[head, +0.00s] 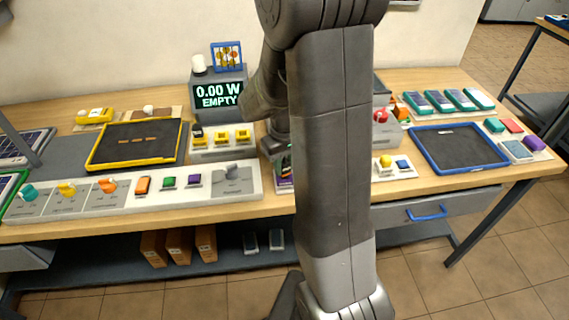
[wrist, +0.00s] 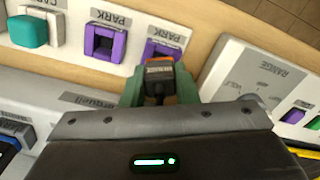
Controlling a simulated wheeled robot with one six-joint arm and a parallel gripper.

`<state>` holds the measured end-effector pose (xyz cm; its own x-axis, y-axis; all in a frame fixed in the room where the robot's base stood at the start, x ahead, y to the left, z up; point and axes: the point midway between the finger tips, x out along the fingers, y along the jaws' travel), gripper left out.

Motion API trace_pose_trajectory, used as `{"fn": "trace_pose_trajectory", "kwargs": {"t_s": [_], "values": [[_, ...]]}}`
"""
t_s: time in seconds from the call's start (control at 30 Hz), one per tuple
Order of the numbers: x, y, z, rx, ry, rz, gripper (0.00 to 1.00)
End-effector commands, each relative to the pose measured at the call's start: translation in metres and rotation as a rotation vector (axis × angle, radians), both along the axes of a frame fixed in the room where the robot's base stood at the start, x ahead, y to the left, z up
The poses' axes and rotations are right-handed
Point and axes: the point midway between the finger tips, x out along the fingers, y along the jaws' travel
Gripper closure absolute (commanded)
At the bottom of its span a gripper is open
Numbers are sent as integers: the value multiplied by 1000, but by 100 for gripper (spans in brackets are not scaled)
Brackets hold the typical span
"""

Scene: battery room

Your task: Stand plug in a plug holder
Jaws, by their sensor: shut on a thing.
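In the wrist view my gripper (wrist: 159,88) has green fingers shut on a dark plug (wrist: 157,84) with an orange label band. Two purple-rimmed plug holders marked PARK, a left one (wrist: 90,42) and a right one (wrist: 150,46), stand side by side. The left holder's dark square opening shows nothing in it. The held plug overlaps the lower part of the right holder in the picture. I cannot tell whether the plug touches it or is inside.
The grey control panel (head: 130,193) with knobs and buttons lies to the left; its RANGE end (wrist: 262,80) is close right in the wrist view. A teal block (wrist: 28,31) sits beside the holders. A yellow-rimmed tray (head: 97,160) and a blue-rimmed tray (head: 417,150) flank my arm.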

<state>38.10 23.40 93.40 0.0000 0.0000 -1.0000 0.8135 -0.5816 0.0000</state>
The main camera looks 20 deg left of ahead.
Motion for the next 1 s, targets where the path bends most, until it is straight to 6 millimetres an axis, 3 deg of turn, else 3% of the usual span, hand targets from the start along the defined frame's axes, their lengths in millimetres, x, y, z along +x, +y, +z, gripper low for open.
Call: {"fn": "trace_pose_trajectory", "kwargs": {"t_s": [0.9,0.93,1.0], "values": [[0,0,-13,0,0,0,96],[0,0,-13,0,0,0,71],[0,0,-12,0,0,0,64]]}}
